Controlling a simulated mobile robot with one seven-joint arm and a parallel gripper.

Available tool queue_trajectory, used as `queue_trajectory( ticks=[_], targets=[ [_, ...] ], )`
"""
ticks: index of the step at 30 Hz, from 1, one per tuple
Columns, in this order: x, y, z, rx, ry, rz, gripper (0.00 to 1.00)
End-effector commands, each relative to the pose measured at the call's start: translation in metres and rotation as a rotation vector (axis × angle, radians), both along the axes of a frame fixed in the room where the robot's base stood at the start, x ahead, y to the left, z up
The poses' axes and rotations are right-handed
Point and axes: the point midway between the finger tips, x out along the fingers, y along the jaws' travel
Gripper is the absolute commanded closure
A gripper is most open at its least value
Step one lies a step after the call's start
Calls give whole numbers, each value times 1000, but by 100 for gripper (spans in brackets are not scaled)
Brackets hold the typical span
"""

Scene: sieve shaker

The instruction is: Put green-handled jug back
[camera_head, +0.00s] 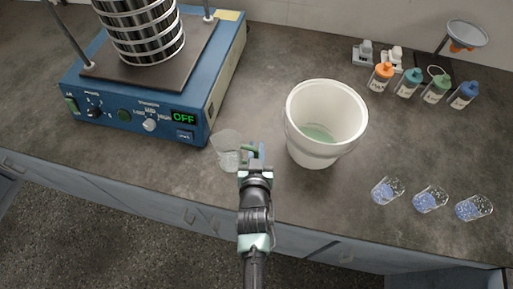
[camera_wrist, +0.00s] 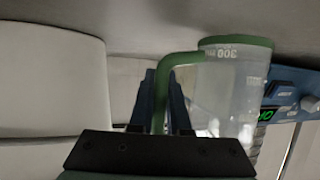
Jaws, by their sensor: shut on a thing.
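The clear jug (camera_head: 226,146) with a green handle is near the bench's front edge, between the blue shaker and the white bucket. In the wrist view the jug (camera_wrist: 226,95) shows a green rim, a "300 ml" mark and its handle on the left. My gripper (camera_head: 254,152) is shut on the green handle, which runs between the two blue fingers in the wrist view (camera_wrist: 160,98). I cannot tell whether the jug touches the bench or is held just above it.
The white bucket (camera_head: 305,150) with pale green liquid stands close right of my gripper. The blue sieve shaker (camera_head: 190,105), display "OFF", stands left. Several bottles (camera_head: 410,84) stand at the back right. Three small glasses (camera_head: 430,202) stand at the front right. The bench between them is clear.

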Motion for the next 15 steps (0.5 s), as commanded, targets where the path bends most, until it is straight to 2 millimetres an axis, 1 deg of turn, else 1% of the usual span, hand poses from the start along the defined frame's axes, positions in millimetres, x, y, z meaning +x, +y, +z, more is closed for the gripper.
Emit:
queue_trajectory(
  ticks=[3,7,8,12,15],
  targets=[
    [0,0,1,0,-1,0,100],
    [0,0,-4,0,-1,0,100],
    [0,0,-3,0,0,0,81],
    [0,0,-3,0,1,0,56],
    [0,0,-3,0,1,0,55]
  ],
)
